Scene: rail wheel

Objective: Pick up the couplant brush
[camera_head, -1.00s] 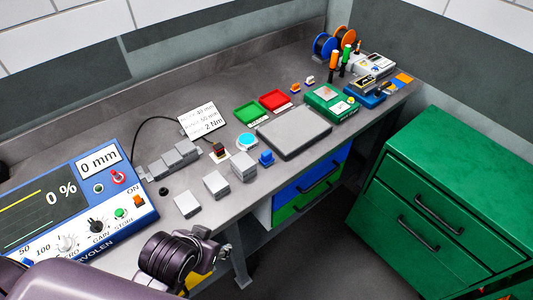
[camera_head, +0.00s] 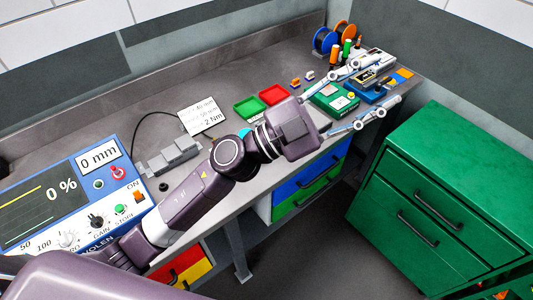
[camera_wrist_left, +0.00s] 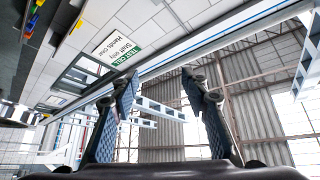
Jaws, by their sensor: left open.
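I cannot make out a couplant brush for certain in either view. Upright tools with orange (camera_head: 334,58) and green (camera_head: 347,50) handles stand at the back right of the bench; the brush may be among them, but they are too small to tell. My left gripper (camera_head: 380,80) is open and empty, stretched toward the back right of the bench, with its two fingers wide apart. In the left wrist view, the open fingers (camera_wrist_left: 158,85) point at the wall and ceiling with nothing between them. My right gripper is not in view.
A blue instrument (camera_head: 70,205) stands at the left. Green (camera_head: 249,107) and red (camera_head: 273,95) trays lie behind my arm. A green box (camera_head: 334,99) and a blue device (camera_head: 372,88) sit near the fingers. A green cabinet (camera_head: 440,200) stands at the right.

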